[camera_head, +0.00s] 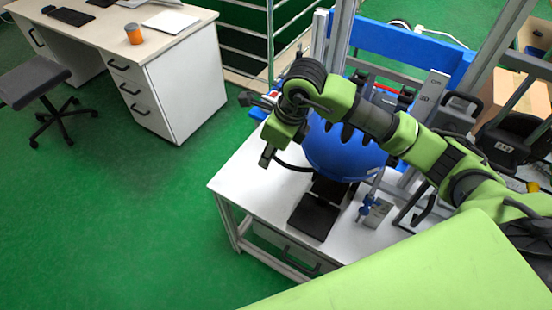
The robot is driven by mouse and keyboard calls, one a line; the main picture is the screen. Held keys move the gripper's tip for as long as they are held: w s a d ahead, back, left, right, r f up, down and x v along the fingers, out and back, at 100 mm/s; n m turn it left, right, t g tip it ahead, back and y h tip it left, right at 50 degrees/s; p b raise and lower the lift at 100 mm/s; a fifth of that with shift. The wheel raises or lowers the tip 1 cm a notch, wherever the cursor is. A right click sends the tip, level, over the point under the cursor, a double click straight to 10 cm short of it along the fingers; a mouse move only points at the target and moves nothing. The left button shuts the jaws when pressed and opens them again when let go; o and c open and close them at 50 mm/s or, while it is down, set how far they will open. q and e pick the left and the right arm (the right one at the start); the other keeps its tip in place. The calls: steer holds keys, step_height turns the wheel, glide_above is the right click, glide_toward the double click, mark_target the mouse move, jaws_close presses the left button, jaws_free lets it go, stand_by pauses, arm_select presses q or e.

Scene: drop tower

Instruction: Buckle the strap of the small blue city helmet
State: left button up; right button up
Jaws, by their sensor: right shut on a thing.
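The blue helmet (345,158) sits on a black stand on the white table, with dark vents on its top. My right arm reaches over it from the right. My right gripper (267,156) is at the helmet's left side, apart from the shell, with a dark fingertip pointing down. A thin black strap (292,166) runs from the gripper to the helmet's lower edge, and the gripper appears shut on it. The buckle cannot be made out, and the helmet's far side is hidden by my arm. My left gripper is not in view.
The white table (245,185) is bare at its front left. A black plate (314,216) and a small blue fixture (367,208) stand before the helmet. Grey tower posts and a blue beam (390,42) rise behind. A desk (180,60) and stool stand left; green floor between is free.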

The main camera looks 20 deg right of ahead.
steer(key=shift+w+a+r, duration=0.1)
steer(key=shift+w+r, duration=0.1)
steer(key=shift+w, duration=0.2)
steer(key=shift+w+d+r+p, duration=0.4)
steer(key=shift+w+d+r, duration=0.55)
steer(key=shift+d+r, duration=0.9)
steer(key=shift+w+d+r+p, duration=0.35)
steer(key=shift+w+d+r, duration=0.6)
steer(key=shift+d+r, duration=0.85)
steer(key=shift+w+d+r+p, duration=0.4)
steer(key=shift+w+d+r, duration=0.55)
steer(key=shift+d+r, duration=0.9)
steer(key=shift+d+f+b, duration=0.2)
steer(key=shift+f+b, duration=0.2)
steer(key=shift+f, duration=0.3)
steer(key=shift+d+f+b, duration=0.15)
steer(key=shift+f+b, duration=0.25)
steer(key=shift+f, duration=0.25)
steer(key=shift+f+b, duration=0.2)
steer(key=shift+b, duration=0.1)
steer(key=shift+f, duration=0.2)
steer(key=shift+f+b, duration=1.05)
steer(key=shift+f, duration=0.15)
steer(key=shift+f, duration=0.25)
steer(key=o, duration=0.8)
